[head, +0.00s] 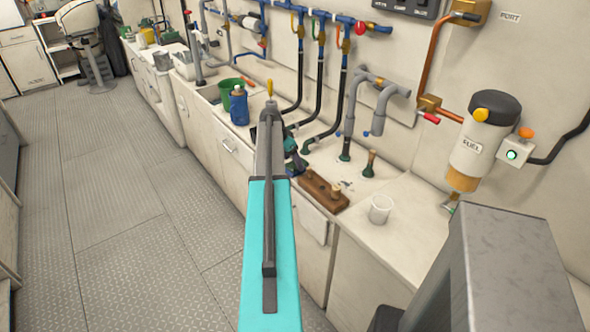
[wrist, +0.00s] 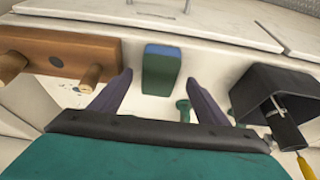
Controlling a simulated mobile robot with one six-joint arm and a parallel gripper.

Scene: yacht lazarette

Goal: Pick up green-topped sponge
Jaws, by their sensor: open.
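The green-topped sponge (wrist: 158,75) is a small block with a green face and a blue edge, on the pale counter in the wrist view. My gripper (wrist: 159,76) is open, with one dark finger to the left of the sponge and one to the right. Clear gaps show between the fingers and the sponge, and nothing is held. In the head view my teal arm reaches over the counter and covers much of this spot, so I cannot make out the sponge clearly there.
A wooden block with pegs (wrist: 60,57) lies left of the sponge; it also shows in the head view (head: 322,191). A dark open box (wrist: 285,80) stands to the right. A small green item (wrist: 183,108) sits near the right finger. A white cup (head: 381,209) stands on the counter.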

